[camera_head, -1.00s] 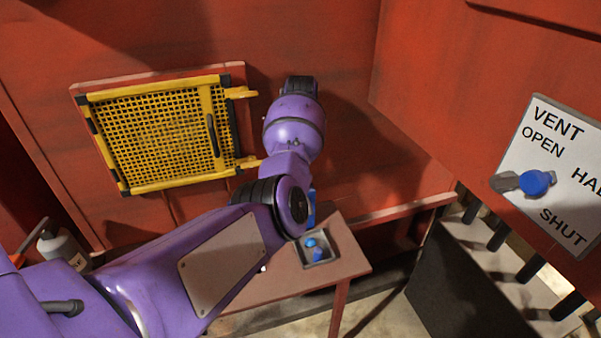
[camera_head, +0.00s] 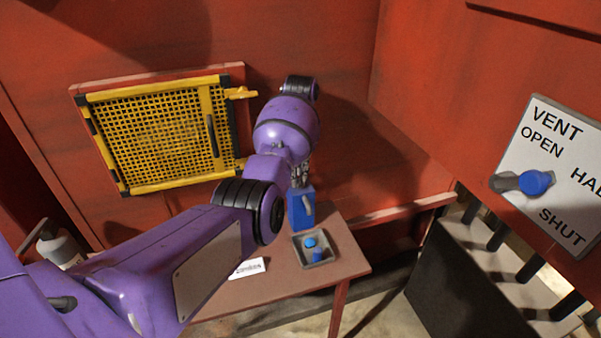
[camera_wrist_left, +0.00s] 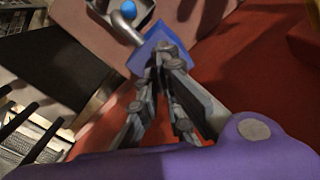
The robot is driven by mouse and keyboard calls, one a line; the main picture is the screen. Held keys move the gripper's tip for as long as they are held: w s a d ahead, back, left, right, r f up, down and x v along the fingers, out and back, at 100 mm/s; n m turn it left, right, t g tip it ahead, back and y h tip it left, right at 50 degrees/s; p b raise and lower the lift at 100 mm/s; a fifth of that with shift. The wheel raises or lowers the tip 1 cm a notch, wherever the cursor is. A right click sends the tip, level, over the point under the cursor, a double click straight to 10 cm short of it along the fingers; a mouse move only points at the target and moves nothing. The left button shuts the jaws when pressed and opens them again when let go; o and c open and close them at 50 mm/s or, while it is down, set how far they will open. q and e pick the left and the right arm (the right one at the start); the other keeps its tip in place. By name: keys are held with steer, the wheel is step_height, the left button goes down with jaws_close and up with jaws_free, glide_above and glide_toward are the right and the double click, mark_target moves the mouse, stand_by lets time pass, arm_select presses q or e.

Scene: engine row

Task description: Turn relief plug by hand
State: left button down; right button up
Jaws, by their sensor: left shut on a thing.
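A blue block (camera_head: 301,209) with a grey lever on its front stands upright on the small brown table (camera_head: 345,262). My left gripper (camera_head: 300,177) comes down onto its top from above. In the left wrist view the fingers (camera_wrist_left: 163,55) are close together at the top of the blue block (camera_wrist_left: 143,60), shut on a small part there. I take this part to be the relief plug, but the fingertips hide it. The grey lever (camera_wrist_left: 126,22) shows beyond the fingertips. My right gripper is not in view.
A small tray (camera_head: 333,257) with blue parts sits at the table's front. A white label (camera_head: 247,268) lies left of it. A yellow mesh gate (camera_head: 160,135) is on the red wall. A vent panel (camera_head: 545,150) with a blue-knobbed lever (camera_head: 535,183) is at right.

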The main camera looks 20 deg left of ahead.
arm_select(q)
steer(key=m, duration=0.2)
steer(key=r+m, duration=0.1)
steer(key=m, duration=0.2)
steer(key=shift+w+m, duration=0.2)
steer(key=shift+m, duration=0.1)
steer(key=m, duration=0.5)
steer(key=shift+m, duration=0.4)
steer(key=c, duration=1.9)
jaws_free()
steer(key=shift+s, duration=0.1)
steer(key=shift+c, duration=0.2)
steer(key=shift+s+f, duration=0.1)
steer(key=shift+f, duration=0.2)
step_height(320, 180, up, 12)
steer(key=shift+r, duration=0.1)
